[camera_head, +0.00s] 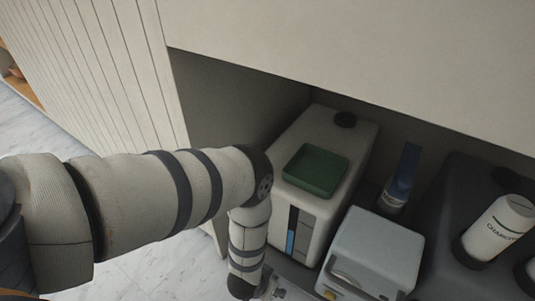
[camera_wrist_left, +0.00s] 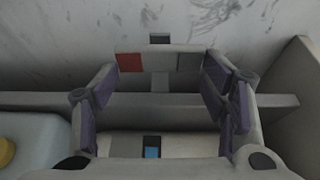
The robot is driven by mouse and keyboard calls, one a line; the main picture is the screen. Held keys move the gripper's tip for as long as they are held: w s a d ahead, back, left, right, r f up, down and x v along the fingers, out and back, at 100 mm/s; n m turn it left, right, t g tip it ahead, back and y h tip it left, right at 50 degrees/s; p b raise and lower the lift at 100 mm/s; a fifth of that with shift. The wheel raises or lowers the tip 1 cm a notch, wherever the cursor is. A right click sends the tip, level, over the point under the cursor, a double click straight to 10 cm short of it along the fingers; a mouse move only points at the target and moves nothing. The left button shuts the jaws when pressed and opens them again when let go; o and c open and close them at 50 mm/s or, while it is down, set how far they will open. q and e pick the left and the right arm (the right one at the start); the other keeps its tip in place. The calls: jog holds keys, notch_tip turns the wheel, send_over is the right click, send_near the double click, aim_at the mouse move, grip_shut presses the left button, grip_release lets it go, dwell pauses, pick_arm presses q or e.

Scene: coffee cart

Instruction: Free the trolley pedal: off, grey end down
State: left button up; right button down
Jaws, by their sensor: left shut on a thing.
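The trolley pedal (camera_wrist_left: 158,62) shows in the left wrist view as a pale bar with a red pad at its left end and a grey pad at its right end. It lies about level across that picture. I cannot tell from this which end is lower. My left gripper (camera_wrist_left: 161,76) is shut on the pedal, with one purple-lined finger at each end of it. In the head view only part of my left gripper (camera_head: 266,287) shows, low beside the cart shelf, and the pedal is hidden there. My right gripper is not in view.
A white tank (camera_head: 325,224) with a green tray (camera_head: 315,170) stands on the shelf close to my wrist. Pale marble floor (camera_head: 140,270) lies open at left.

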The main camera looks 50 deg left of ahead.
pick_arm(q)
jog(key=shift+a+h, duration=0.3)
jog(key=shift+h, duration=0.3)
jog(key=shift+f+t+h, duration=0.1)
jog(key=shift+t+h, duration=0.2)
jog(key=shift+h, duration=0.2)
jog(key=shift+s+n+b, duration=0.1)
jog(key=shift+n+b, duration=0.2)
jog(key=o, duration=1.1)
jog(key=shift+o, duration=0.2)
jog(key=v, duration=0.7)
jog(key=shift+a+r, duration=0.2)
jog(key=shift+r, duration=0.05)
